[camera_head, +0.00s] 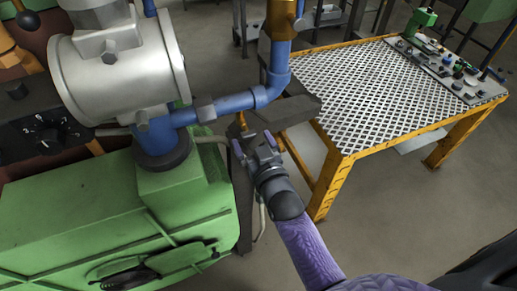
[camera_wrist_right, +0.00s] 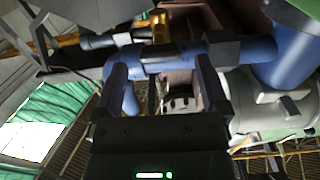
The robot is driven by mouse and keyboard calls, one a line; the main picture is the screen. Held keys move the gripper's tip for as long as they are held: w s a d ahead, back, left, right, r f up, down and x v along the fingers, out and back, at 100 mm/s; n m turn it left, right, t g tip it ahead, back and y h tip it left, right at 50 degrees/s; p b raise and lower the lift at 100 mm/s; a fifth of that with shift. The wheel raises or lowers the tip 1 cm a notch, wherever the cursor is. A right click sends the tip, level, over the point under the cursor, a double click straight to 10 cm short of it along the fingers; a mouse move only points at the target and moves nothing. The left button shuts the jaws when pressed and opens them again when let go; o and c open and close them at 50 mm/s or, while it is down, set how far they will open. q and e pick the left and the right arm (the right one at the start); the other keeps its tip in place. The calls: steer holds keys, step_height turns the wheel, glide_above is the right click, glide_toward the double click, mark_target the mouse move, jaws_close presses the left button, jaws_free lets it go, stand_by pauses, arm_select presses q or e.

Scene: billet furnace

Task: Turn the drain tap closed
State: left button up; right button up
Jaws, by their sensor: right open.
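A small brass-yellow piece (camera_head: 242,120), which looks like the drain tap, hangs below the blue pipe (camera_head: 235,103). The angle of its handle is too small to tell. My right gripper (camera_head: 253,143) is just below and in front of it, with its fingers pointing up toward the pipe. In the right wrist view the gripper (camera_wrist_right: 163,68) is open, and the blue pipe (camera_wrist_right: 190,58) crosses beyond the fingertips. Nothing is clearly gripped between the fingers. The tap is not clear in that view. My left gripper is out of view.
A green machine housing (camera_head: 110,215) and a silver cylinder (camera_head: 115,70) stand at the left.

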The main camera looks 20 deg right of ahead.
steer(key=s, duration=0.7)
steer(key=shift+w+d, duration=0.1)
